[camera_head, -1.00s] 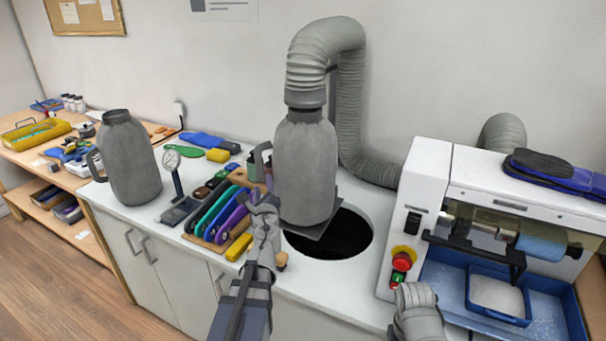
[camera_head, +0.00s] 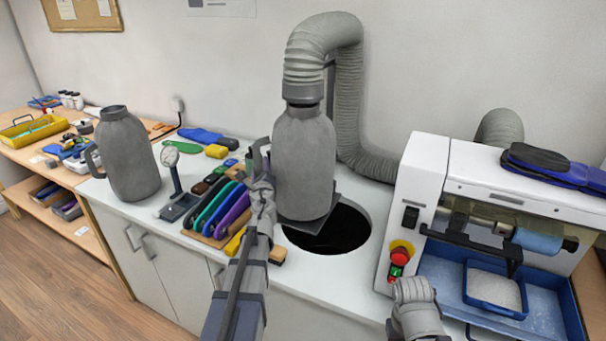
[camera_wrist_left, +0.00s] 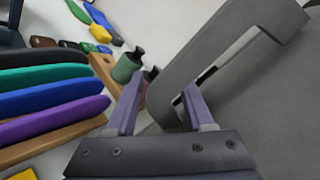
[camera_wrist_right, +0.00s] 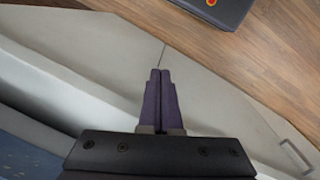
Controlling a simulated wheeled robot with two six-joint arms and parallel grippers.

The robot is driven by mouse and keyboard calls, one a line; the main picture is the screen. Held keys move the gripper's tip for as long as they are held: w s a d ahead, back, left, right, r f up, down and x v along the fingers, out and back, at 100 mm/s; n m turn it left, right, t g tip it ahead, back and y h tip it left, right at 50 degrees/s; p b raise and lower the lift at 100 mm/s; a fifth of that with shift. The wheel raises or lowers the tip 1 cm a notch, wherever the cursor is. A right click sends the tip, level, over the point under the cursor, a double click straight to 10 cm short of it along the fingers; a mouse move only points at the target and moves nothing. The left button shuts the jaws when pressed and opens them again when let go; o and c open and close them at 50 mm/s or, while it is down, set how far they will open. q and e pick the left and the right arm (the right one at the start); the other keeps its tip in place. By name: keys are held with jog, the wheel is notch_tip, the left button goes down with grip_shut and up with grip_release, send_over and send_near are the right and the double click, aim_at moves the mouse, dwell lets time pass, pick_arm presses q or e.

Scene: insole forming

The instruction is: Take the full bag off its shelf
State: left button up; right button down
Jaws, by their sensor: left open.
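The full bag (camera_head: 304,165) is grey with a side handle (camera_head: 259,158). It stands upright on a dark shelf plate (camera_head: 312,222) under the hose's end collar. My left gripper (camera_head: 262,185) is at the bag's left side, by the handle. In the left wrist view its open fingers (camera_wrist_left: 158,100) straddle the lower part of the grey handle (camera_wrist_left: 215,55), with the bag's body (camera_wrist_left: 275,105) to the right. I cannot tell whether they touch it. My right gripper (camera_wrist_right: 160,88) is shut and empty, low in front of the machine (camera_head: 415,185).
A second grey jug-shaped bag (camera_head: 130,160) stands on the counter's left part. A dark round hole (camera_head: 335,232) opens beneath the shelf. The grey hose (camera_head: 350,110) runs behind the bag.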

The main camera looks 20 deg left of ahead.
pick_arm(q)
grip_shut()
dwell(0.4)
dwell(1.0)
